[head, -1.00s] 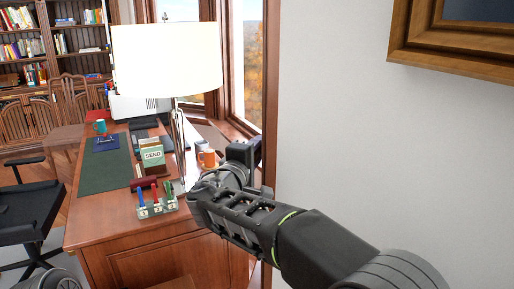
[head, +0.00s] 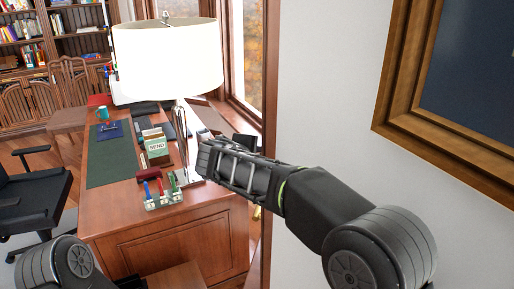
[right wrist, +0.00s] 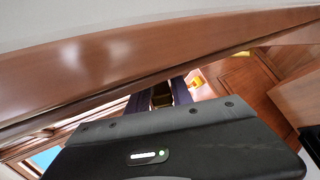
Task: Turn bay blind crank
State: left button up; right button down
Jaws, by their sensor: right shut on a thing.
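My right gripper (right wrist: 172,94) shows in the right wrist view with its two dark fingers shut on a small brass-coloured piece (right wrist: 161,96), which appears to be part of the crank. Most of that piece is hidden by the fingers and the gripper body. In the head view my right arm reaches to the window side of the desk, and its own wrist hides the fingers and the grasp. The rest of the crank and the blind cannot be made out. My left gripper is out of view; only a left arm link shows at lower left.
The wooden desk (head: 190,222) carries a white-shaded lamp (head: 168,60), a green mat (head: 108,165), a pen holder (head: 163,198) and a SEND box (head: 156,147). A wall with a framed picture (head: 390,100) stands right of my arm. An office chair (head: 30,195) is at left.

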dwell(0.3)
jog(key=c, duration=1.2)
grip_release()
jog(key=shift+o, duration=0.2)
jog(key=shift+s+a+r+b, duration=0.25)
jog(key=shift+s+b, duration=0.15)
jog(key=shift+s, duration=0.05)
jog(key=b+v, duration=0.2)
jog(key=v, duration=0.4)
jog(key=shift+s+r, duration=0.2)
jog(key=shift+s, duration=0.05)
